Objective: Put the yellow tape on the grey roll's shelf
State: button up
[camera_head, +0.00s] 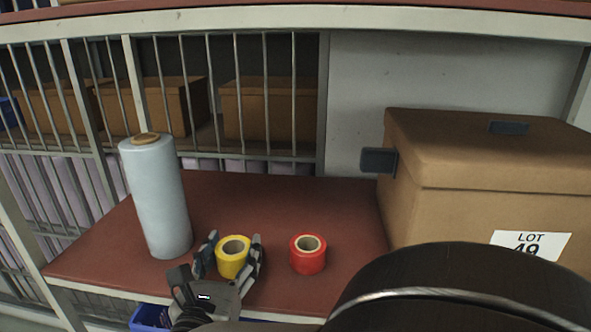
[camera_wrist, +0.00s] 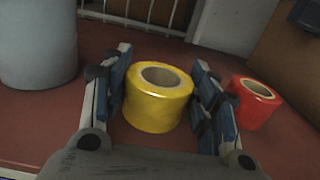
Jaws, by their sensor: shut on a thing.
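The yellow tape (camera_head: 233,262) is upright between the fingers of my gripper (camera_head: 229,259), at the front of the red-brown shelf (camera_head: 260,205). In the wrist view my gripper (camera_wrist: 164,100) has one finger on each side of the yellow tape (camera_wrist: 157,110) and is shut on it. I cannot tell whether the tape's base touches the shelf. The tall grey roll (camera_head: 158,200) stands upright on the same shelf, left of the tape. It also shows in the wrist view (camera_wrist: 38,42), its top cut off.
A red tape (camera_head: 308,255) stands close to the right of my gripper. A large cardboard box (camera_head: 470,165) fills the shelf's right side. Metal bars (camera_head: 265,95) close off the back. Free shelf surface lies behind the tapes.

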jog(key=o, duration=0.7)
jog(key=shift+f, duration=0.15)
jog(key=o, duration=0.5)
jog(key=shift+r, duration=0.25)
